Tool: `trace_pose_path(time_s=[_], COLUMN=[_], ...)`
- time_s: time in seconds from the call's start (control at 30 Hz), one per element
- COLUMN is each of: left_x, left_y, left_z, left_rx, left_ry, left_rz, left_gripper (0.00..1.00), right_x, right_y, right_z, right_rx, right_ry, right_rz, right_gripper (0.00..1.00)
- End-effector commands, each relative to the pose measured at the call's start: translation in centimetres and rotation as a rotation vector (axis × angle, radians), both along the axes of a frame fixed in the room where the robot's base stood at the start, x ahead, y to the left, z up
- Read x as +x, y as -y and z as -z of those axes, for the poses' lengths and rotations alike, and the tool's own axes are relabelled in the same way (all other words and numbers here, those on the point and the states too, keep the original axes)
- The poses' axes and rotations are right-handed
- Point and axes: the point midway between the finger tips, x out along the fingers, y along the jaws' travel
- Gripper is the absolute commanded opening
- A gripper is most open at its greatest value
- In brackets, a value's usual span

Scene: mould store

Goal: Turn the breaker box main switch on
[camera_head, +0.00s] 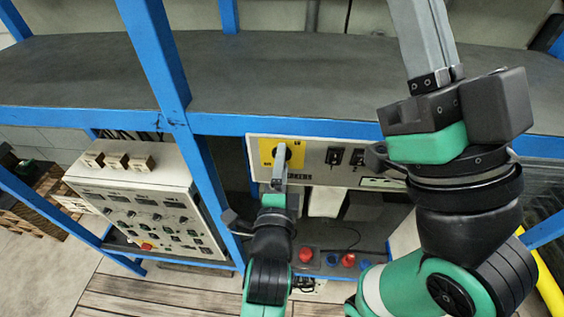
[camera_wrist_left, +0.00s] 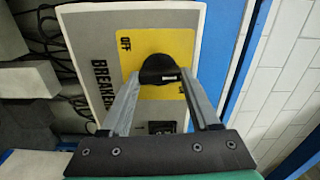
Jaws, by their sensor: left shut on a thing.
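The breaker box (camera_head: 322,171) is a pale panel under the blue shelf beam, with "BREAKERS" lettering. The main switch (camera_head: 283,155) is a black rotary knob on a yellow plate; it also shows in the left wrist view (camera_wrist_left: 158,70). "OFF" is printed on the plate's upper left in that view. My left gripper (camera_head: 281,166) is at the knob, its fingers shut on the two sides of it (camera_wrist_left: 160,84). The knob's exact angle is hard to tell. My right gripper (camera_head: 424,38) points upward over the shelf, well away from the box; its fingers overlap and its tips are cut off.
A grey control cabinet (camera_head: 142,208) with several knobs and wooden blocks (camera_head: 115,161) on top stands at left. Blue rack posts (camera_head: 156,55) frame the space. Red buttons (camera_head: 306,255) sit low beneath the box. The grey shelf top (camera_head: 270,75) is bare.

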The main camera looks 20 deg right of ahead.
Motion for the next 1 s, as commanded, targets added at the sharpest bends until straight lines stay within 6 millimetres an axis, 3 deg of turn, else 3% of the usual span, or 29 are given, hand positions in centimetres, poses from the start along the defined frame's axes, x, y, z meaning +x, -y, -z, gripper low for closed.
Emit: trace_pose_path(time_s=[0.73, 0.77, 0.9, 1.0], left_x=[0.00, 0.00, 0.00, 0.00], left_y=[0.00, 0.00, 0.00, 0.00], left_z=[0.06, 0.06, 0.06, 0.05], left_rx=[0.090, 0.090, 0.089, 0.088], left_ry=[0.052, 0.052, 0.052, 0.051], left_rz=[0.000, 0.000, 0.000, 0.000], left_gripper=[0.07, 0.64, 0.89, 0.93], right_x=[0.00, 0.00, 0.00, 0.00], right_y=[0.00, 0.00, 0.00, 0.00], right_z=[0.00, 0.00, 0.00, 0.00], right_rx=[0.000, 0.000, 0.000, 0.000], right_ry=[0.000, 0.000, 0.000, 0.000], right_rz=[0.000, 0.000, 0.000, 0.000], right_gripper=[0.00, 0.00, 0.00, 0.00])
